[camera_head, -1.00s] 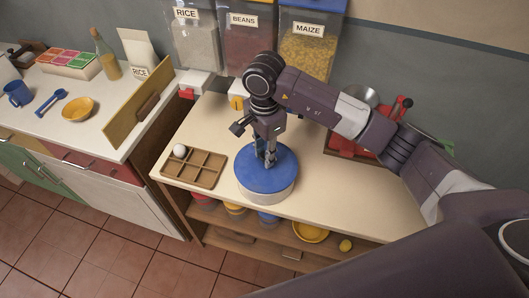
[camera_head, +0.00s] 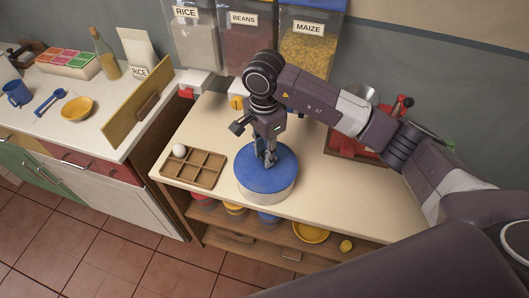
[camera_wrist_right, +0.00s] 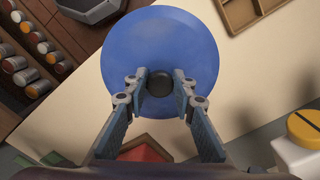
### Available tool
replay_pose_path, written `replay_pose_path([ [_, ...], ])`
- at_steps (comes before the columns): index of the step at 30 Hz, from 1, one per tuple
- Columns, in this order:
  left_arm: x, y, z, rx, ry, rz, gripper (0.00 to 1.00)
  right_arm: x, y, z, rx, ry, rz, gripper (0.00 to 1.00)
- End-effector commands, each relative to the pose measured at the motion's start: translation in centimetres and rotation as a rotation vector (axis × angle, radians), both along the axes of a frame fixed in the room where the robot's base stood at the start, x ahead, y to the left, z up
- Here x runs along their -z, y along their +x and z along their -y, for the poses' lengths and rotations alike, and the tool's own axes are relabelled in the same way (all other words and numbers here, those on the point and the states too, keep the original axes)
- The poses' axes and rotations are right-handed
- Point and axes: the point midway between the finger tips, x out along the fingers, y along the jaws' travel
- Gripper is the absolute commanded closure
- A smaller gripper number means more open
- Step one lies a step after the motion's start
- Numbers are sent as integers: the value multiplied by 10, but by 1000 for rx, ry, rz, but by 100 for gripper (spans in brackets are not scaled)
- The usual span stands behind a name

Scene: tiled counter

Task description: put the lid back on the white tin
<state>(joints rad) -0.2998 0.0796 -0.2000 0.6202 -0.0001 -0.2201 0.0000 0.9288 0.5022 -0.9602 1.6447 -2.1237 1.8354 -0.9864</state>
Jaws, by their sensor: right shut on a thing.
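The white tin (camera_head: 268,198) stands on the cream counter, right of the wooden tray. The blue lid (camera_head: 280,180) lies over its top and looks about level; I cannot tell whether it is fully seated. My right gripper (camera_head: 269,161) is above the lid, pointing down. In the right wrist view, its fingers (camera_wrist_right: 160,83) are shut on the dark round knob at the middle of the blue lid (camera_wrist_right: 160,35). The lid hides the tin in that view. My left gripper is not in view.
A wooden compartment tray (camera_head: 206,167) with a white egg (camera_head: 179,151) is left of the tin. A red crate (camera_head: 345,146) is behind my right arm. Dispensers, including maize (camera_head: 308,50), line the back. Bare counter (camera_head: 330,190) lies right of the tin.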

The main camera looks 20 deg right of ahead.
Motion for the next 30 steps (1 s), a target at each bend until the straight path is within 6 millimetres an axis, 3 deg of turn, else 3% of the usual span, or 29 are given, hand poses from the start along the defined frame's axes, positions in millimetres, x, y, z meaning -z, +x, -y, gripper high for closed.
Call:
replay_pose_path([
  [30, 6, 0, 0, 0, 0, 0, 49, 0, 0, 0, 1, 0, 1, 100],
])
